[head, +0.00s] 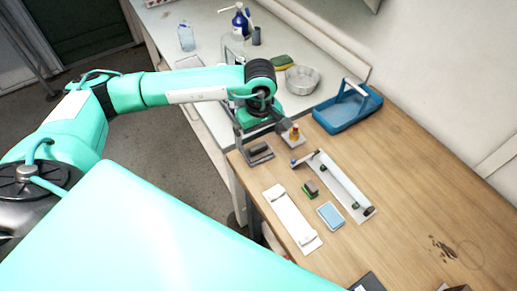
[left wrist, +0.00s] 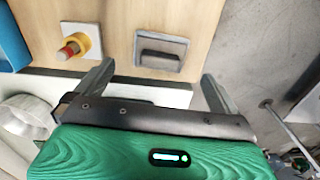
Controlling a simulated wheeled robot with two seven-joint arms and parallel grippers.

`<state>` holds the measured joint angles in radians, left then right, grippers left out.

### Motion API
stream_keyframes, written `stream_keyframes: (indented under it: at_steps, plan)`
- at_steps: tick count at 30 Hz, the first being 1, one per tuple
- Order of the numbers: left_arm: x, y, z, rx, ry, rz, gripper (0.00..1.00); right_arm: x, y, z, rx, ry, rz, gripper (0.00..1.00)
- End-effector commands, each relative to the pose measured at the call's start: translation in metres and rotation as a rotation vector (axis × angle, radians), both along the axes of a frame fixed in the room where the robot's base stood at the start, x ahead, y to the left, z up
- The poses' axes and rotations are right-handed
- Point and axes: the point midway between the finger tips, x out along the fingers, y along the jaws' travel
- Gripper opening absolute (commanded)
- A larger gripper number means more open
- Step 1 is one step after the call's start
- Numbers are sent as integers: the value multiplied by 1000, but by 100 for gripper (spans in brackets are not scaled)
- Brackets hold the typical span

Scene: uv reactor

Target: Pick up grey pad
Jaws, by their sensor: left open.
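The grey pad (head: 259,149) lies on a small grey tray (head: 262,159) near the left edge of the wooden table. In the left wrist view the grey pad (left wrist: 160,60) shows ahead, between the directions of the two fingers, on its square tray (left wrist: 140,42). My left gripper (head: 262,138) is above the table's far-left corner, close to the pad. In the left wrist view the left gripper (left wrist: 158,78) has its fingers spread wide with nothing between them. The pad stands apart from the fingers. My right gripper does not show.
A white plate with a yellow-and-red piece (head: 295,134) stands just right of the tray. A blue basin (head: 347,112), metal bowl (head: 301,80) and sponge (head: 282,62) are farther back. A white rail (head: 340,186), white strip (head: 292,219), green-topped block (head: 311,190) and light-blue pad (head: 331,215) lie nearer.

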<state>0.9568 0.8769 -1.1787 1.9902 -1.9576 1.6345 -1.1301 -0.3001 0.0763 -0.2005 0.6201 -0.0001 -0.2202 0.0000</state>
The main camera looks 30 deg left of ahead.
Motion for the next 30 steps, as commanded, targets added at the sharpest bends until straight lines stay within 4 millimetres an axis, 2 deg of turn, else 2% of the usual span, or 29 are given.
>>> stream_keyframes:
  at_steps: [10, 18, 27, 30]
  plan:
    - [-1, 0, -26, -1, 3, 0, 100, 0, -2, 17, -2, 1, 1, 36]
    - [-2, 1, -61, -2, 2, 0, 100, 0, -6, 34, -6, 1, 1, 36]
    - [-1, 1, -68, -2, -1, -1, 100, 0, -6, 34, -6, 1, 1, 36]
    - [-1, 1, -68, -2, -1, -1, 82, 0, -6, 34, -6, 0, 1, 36]
